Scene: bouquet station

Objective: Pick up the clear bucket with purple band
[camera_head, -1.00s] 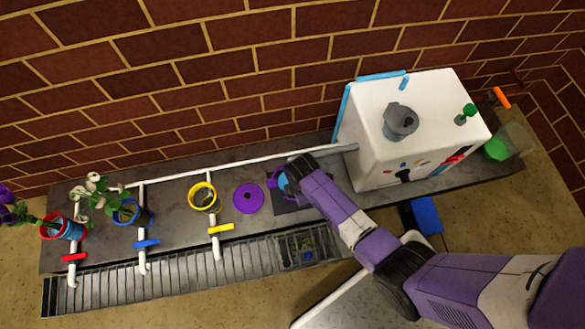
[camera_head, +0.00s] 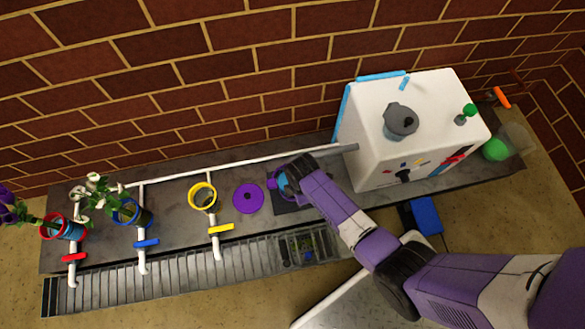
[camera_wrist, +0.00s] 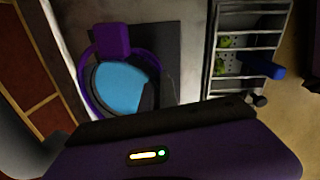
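The bucket with the purple band (camera_head: 273,184) stands on a dark square on the counter in the head view, partly hidden by my gripper. In the wrist view its purple ring (camera_wrist: 84,80) surrounds a light blue inside, and a purple block (camera_wrist: 110,40) sits at the ring's far side. My gripper (camera_head: 284,182) is right at the bucket, over its right side. In the wrist view a dark wedge overlaps the ring's near right part. The fingertips are not clear, so I cannot tell whether they grip the band.
A purple disc (camera_head: 248,198) lies left of the bucket. Yellow (camera_head: 202,197), blue (camera_head: 128,213) and red (camera_head: 64,229) banded buckets stand further left; the blue and red hold flowers. A white machine (camera_head: 415,130) stands close on the right. A grate (camera_head: 180,262) runs along the front.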

